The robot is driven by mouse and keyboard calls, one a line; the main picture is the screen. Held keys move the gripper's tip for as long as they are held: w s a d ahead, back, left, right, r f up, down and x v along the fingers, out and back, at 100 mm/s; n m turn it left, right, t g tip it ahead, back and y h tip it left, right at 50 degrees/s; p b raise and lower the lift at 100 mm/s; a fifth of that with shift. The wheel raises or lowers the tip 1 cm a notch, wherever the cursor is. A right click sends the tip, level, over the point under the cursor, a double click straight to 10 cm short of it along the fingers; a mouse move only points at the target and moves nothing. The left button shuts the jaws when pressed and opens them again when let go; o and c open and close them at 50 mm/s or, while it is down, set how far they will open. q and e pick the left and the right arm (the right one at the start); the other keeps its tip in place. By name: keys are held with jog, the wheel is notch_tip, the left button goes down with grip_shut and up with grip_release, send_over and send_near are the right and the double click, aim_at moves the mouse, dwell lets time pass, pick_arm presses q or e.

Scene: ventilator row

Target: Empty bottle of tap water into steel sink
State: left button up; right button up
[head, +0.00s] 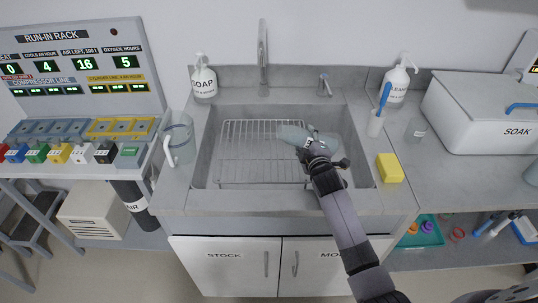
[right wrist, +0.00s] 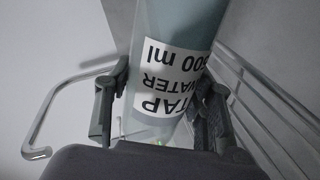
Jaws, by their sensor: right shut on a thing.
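My right gripper (head: 318,150) is shut on the tap water bottle (head: 292,134) over the steel sink (head: 198,165). The bottle is pale blue-grey and lies tilted well over, its one end pointing left in the head view. In the right wrist view the bottle (right wrist: 180,25) sits between the two fingers (right wrist: 160,115), and its white label reads TAP WATER 500 ml. A wire rack (head: 240,150) lies in the sink. I cannot tell whether water is in the bottle or flowing out. My left gripper is not in view.
A tap (head: 263,55) stands behind the sink. A soap bottle (head: 204,80) and a clear jug (head: 180,140) stand left of it. A yellow sponge (head: 390,168), a brush cup (head: 375,124), a pump bottle (head: 397,82) and a SOAK box (head: 485,115) are on the right.

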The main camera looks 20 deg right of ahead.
jog(key=shift+r+n, duration=0.1)
jog(key=shift+n, duration=0.2)
jog(key=shift+w+a+n+h+b, duration=0.15)
jog(key=shift+a+n+h+b, duration=0.3)
jog(key=shift+n+b, duration=0.25)
dwell(0.6)
jog(key=shift+a+n+g+h, duration=0.3)
jog(key=shift+n+h, duration=0.05)
jog(key=shift+n, duration=0.85)
dwell(5.2)
